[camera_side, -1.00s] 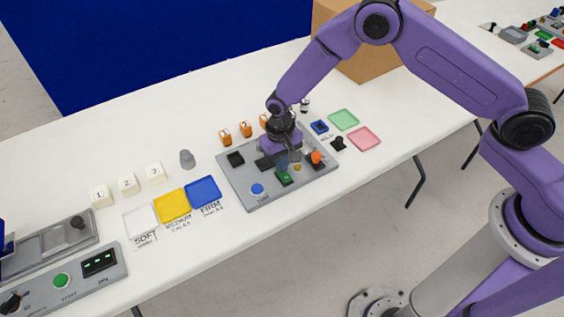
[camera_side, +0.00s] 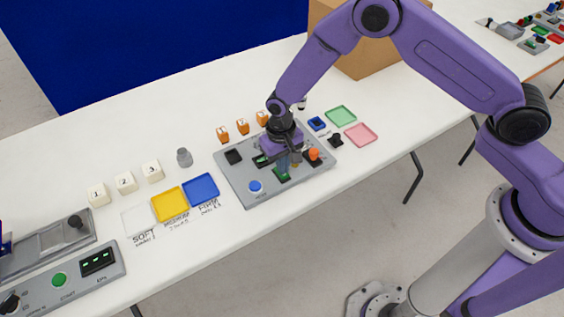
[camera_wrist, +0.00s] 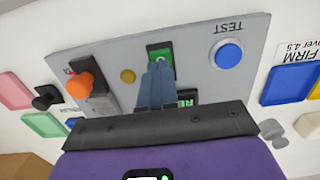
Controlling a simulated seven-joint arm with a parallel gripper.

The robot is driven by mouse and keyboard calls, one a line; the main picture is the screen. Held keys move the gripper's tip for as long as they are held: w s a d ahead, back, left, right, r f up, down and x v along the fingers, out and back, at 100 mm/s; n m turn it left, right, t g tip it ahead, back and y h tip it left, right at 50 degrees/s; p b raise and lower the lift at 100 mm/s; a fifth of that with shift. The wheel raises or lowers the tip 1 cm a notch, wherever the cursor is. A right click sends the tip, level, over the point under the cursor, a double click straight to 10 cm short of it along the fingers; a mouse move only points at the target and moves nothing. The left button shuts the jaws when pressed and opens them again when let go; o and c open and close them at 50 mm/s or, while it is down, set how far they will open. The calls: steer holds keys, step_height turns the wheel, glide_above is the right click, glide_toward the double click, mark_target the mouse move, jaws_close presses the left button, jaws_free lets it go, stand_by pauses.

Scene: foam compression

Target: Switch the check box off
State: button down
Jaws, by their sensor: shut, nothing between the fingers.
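The check box is a grey panel (camera_side: 235,187) on the white table. It carries a green rocker switch (camera_side: 282,176), a blue TEST button (camera_side: 255,186), an orange-topped lever (camera_side: 314,154) and a small yellow lamp (camera_wrist: 128,76). A dark display (camera_side: 262,161) shows green light. My gripper (camera_side: 285,168) is shut and empty, with its fingertips at the rocker switch. In the wrist view the fingertips (camera_wrist: 159,68) cover part of the green rocker (camera_wrist: 160,50). I cannot tell whether they touch it or which way it is tilted.
A black block (camera_side: 233,156) sits on the panel's left part. Blue (camera_side: 201,188) and yellow (camera_side: 170,204) trays lie to the left. Green (camera_side: 341,117) and pink (camera_side: 361,134) trays lie to the right. Several orange numbered pieces (camera_side: 242,127) stand behind the panel.

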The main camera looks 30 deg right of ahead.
step_height(320, 180, up, 14)
steer(key=w, duration=0.1)
steer(key=shift+w, duration=0.4)
stand_by(0.5)
